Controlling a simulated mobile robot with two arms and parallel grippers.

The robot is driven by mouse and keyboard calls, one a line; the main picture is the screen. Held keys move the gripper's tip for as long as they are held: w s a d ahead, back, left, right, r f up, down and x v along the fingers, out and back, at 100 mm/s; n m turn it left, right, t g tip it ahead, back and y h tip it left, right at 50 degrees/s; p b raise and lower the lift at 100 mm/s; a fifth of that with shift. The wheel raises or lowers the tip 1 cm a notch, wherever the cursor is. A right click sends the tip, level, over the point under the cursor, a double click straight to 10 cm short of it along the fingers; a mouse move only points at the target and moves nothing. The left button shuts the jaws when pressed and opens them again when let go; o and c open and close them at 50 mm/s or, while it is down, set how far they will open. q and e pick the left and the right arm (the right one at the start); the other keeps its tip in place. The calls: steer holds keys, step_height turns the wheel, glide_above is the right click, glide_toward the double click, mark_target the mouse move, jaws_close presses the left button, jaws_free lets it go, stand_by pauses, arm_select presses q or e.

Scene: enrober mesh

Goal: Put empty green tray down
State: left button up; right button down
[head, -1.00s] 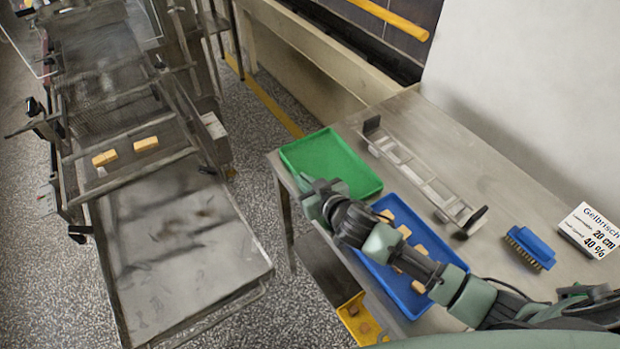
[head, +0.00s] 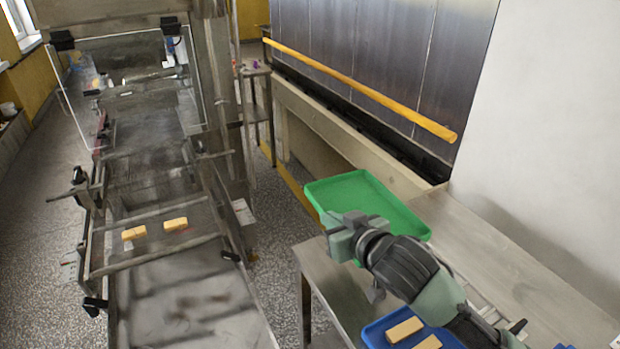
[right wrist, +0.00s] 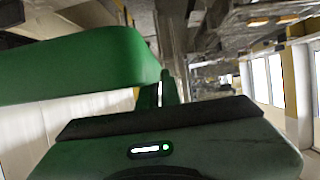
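The empty green tray (head: 375,197) is up above the far left end of the steel table (head: 470,225), clear of its top. My right gripper (head: 345,228) is shut on the tray's near edge. In the right wrist view the tray (right wrist: 75,65) fills the upper left, with its edge at the fingers (right wrist: 168,90); the fingertips are partly hidden. My left gripper is not in view.
A blue tray (head: 372,332) with yellow blocks (head: 404,329) stands on the table below my right arm. A metal rack (head: 488,313) lies beside it, partly hidden. A mesh conveyor (head: 150,200) with two blocks (head: 175,224) runs at left. A yellow rail (head: 360,88) runs behind.

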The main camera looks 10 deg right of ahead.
steer(key=shift+r, duration=0.35)
steer(key=s+d+r+m+h+b, duration=0.2)
steer(key=s+d+r+m+h, duration=0.15)
steer(key=s+d+r, duration=0.35)
steer(key=n+y+b, duration=0.2)
steer(key=n+y, duration=0.2)
glide_above(341, 284)
step_height(341, 284, down, 7)
steer(key=shift+w+d+f, duration=0.1)
steer(key=shift+f, duration=0.05)
step_height(341, 284, down, 20)
steer(key=shift+p, duration=0.5)
steer(key=c, duration=2)
jaws_free()
steer(key=shift+f, duration=0.2)
steer(key=o, duration=0.4)
